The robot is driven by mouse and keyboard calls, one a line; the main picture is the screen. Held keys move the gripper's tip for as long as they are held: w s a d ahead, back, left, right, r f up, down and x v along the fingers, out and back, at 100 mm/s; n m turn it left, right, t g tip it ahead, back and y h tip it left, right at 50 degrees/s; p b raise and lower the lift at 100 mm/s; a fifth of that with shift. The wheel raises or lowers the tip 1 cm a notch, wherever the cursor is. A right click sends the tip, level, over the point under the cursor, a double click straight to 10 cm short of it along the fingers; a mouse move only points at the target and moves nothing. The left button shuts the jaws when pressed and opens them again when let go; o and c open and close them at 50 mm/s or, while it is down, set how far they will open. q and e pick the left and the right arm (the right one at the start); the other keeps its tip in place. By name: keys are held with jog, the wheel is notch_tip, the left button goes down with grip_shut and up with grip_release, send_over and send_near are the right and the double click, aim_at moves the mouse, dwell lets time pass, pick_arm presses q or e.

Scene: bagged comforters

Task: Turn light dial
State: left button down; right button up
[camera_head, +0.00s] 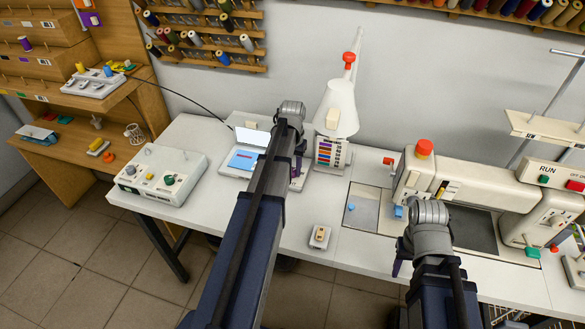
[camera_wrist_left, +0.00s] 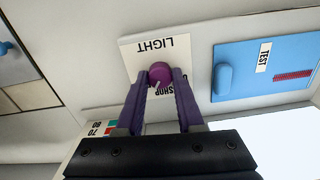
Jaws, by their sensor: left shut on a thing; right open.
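The light dial (camera_wrist_left: 160,74) is a small round magenta knob on a white plate lettered LIGHT (camera_wrist_left: 150,52), which appears upside down in the left wrist view. The purple fingers of my left gripper (camera_wrist_left: 160,82) are closed on the knob from both sides. In the head view my left arm reaches to the back of the table and hides the dial. My right gripper (camera_head: 398,264) is low over the right part of the table, mostly hidden by its own arm. It is open and away from the dial.
A blue TEST panel (camera_wrist_left: 262,66) is right beside the dial plate. In the head view, a white lamp-like stand (camera_head: 337,107) is just right of my left arm. A control box (camera_head: 158,174) sits left, and a sewing machine (camera_head: 455,180) right.

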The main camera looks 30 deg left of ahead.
aim_at(293, 171)
pick_arm(q)
jog(key=m, duration=0.4)
jog(key=shift+m, duration=0.4)
dwell(0.4)
jog(key=c, duration=0.5)
grip_release()
jog(key=shift+c, duration=0.2)
jog(key=shift+r, duration=0.15)
notch_tip(293, 171, up, 8)
jog(key=p, duration=0.8)
jog(key=shift+f, duration=0.2)
